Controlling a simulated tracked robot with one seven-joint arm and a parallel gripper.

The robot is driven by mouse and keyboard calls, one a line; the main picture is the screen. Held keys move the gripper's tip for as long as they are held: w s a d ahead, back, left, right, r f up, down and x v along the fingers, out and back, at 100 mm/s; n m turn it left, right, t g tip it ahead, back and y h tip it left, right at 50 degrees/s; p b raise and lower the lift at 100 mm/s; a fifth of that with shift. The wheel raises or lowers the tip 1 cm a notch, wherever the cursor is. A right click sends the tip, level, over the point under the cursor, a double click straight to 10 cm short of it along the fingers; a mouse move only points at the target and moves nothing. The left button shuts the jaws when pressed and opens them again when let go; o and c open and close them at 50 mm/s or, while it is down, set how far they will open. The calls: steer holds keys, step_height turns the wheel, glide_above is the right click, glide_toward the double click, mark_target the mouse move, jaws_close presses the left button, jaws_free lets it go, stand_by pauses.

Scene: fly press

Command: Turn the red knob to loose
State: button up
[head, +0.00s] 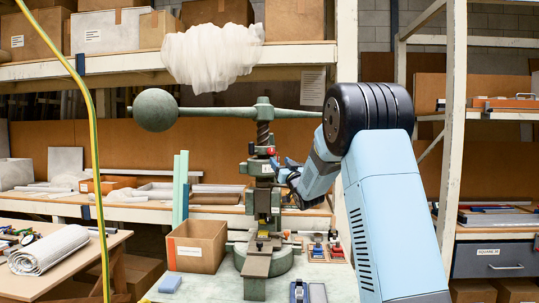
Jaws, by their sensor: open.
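The green fly press (262,200) stands on a pale bench, with a large round ball weight (155,110) on the left end of its top bar. A small red knob (271,151) shows on the right side of the press head, just below the screw. My gripper (279,171) is open just below and right of the red knob, close against the press column. It is small and dark in the picture, and I cannot tell whether its fingers touch the knob. The knob's markings are too small to read.
A cardboard box (196,246) stands left of the press, with pale green strips behind it. A yellow-green cable (88,120) hangs at left. A white bundle (212,57) hangs above the bar.

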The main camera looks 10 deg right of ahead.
mark_target(272, 152)
steer(key=x, duration=0.9)
steer(key=shift+c, duration=0.4)
steer(key=c, duration=0.9)
steer(key=shift+s+a, duration=0.1)
steer(key=shift+a, duration=0.1)
steer(key=shift+c, duration=0.2)
steer(key=shift+d, duration=0.2)
